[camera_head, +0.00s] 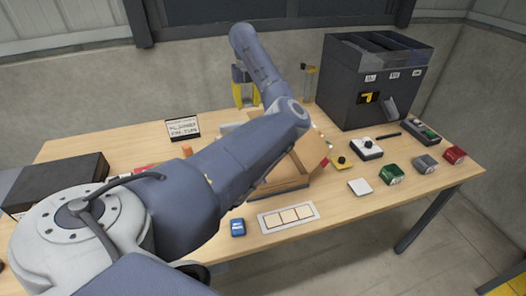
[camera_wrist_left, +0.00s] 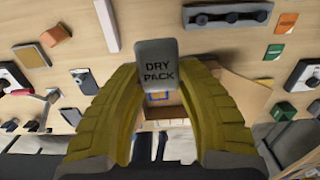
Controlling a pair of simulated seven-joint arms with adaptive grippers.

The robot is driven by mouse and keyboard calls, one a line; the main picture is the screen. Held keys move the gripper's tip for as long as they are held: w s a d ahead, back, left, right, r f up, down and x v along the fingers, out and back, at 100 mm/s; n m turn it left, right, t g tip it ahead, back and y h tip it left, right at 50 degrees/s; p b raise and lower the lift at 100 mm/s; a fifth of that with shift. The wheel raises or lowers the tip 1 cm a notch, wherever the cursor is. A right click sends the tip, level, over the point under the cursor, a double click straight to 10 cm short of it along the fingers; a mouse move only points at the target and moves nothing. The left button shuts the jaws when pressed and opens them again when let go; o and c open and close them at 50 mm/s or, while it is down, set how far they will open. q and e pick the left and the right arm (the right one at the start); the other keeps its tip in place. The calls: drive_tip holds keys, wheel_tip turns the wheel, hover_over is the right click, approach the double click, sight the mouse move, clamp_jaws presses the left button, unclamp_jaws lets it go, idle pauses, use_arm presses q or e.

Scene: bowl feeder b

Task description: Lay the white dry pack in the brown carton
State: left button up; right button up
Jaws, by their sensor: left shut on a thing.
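The white dry pack (camera_wrist_left: 158,72), a small pale block lettered DRY PACK, is held between the yellow fingers of my left gripper (camera_wrist_left: 160,84) in the left wrist view. In the head view the left gripper (camera_head: 246,100) points down over the back of the table; the pack cannot be made out there. The brown carton (camera_head: 290,184) stands open at mid-table, in front of the gripper and partly hidden by my left arm. In the wrist view brown cardboard (camera_wrist_left: 237,92) shows behind the fingers. My right gripper is not in view.
A black bin unit (camera_head: 370,85) stands at the back right. Green (camera_head: 391,174) and red (camera_head: 455,154) blocks lie right.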

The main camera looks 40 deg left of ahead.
use_arm(q)
drive_tip(key=w+d+r+m, duration=0.1)
drive_tip(key=w+d+r, duration=0.1)
drive_tip(key=d, duration=0.5)
drive_tip(key=w+d+r, duration=0.2)
drive_tip(key=d, duration=0.4)
drive_tip(key=s+d+r, duration=0.2)
drive_tip(key=s+d, duration=0.3)
drive_tip(key=d, duration=0.4)
drive_tip(key=shift+n, duration=0.4)
drive_tip(key=f, duration=2)
drive_tip(key=shift+s+a, duration=0.15)
drive_tip(key=shift+s, duration=0.15)
drive_tip(key=shift+f, duration=0.6)
drive_tip(key=o, duration=1)
drive_tip(key=shift+r, duration=0.2)
